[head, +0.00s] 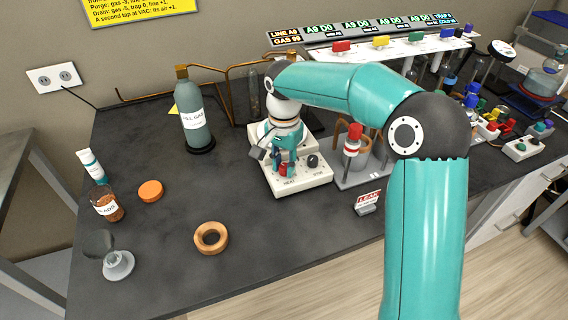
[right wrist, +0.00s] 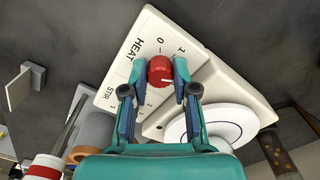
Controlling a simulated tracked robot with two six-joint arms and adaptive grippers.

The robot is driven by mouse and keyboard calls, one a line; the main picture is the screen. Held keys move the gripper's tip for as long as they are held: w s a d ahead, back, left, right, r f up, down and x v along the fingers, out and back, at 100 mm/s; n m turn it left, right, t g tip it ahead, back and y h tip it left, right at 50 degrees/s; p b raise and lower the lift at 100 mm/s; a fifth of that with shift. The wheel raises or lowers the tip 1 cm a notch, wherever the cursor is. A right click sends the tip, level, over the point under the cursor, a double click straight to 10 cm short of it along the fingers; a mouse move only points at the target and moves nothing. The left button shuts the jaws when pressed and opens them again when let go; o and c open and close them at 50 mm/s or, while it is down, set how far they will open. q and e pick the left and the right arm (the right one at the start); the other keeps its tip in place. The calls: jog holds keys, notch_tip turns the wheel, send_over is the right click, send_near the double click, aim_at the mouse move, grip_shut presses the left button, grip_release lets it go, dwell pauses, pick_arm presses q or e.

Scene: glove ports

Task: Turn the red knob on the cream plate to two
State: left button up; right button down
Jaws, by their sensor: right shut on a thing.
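The cream plate (head: 305,180) stands on the dark bench in the head view, labelled HEAT and STIR along its front. It also shows in the right wrist view (right wrist: 125,70). The red knob (right wrist: 160,70) sits at HEAT, and it shows small in the head view (head: 283,170). A white line on the knob points roughly to the right in the wrist view. Printed numbers surround it, some hidden by my fingers. My right gripper (right wrist: 160,82) is shut on the red knob, one finger on each side; it comes down from above in the head view (head: 284,165). My left gripper is out of view.
A black knob (head: 313,160) is on the same plate, to the right. A stand with a red-capped part (head: 354,145) is close on the right. A gas bottle (head: 195,120) stands behind left. A wooden ring (head: 211,238) lies in front left.

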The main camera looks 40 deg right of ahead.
aim_at(284, 166)
jog(key=shift+w+r, duration=0.1)
jog(key=shift+r, duration=0.05)
jog(key=c, duration=0.9)
grip_release()
notch_tip(284, 166, up, 12)
dwell(0.4)
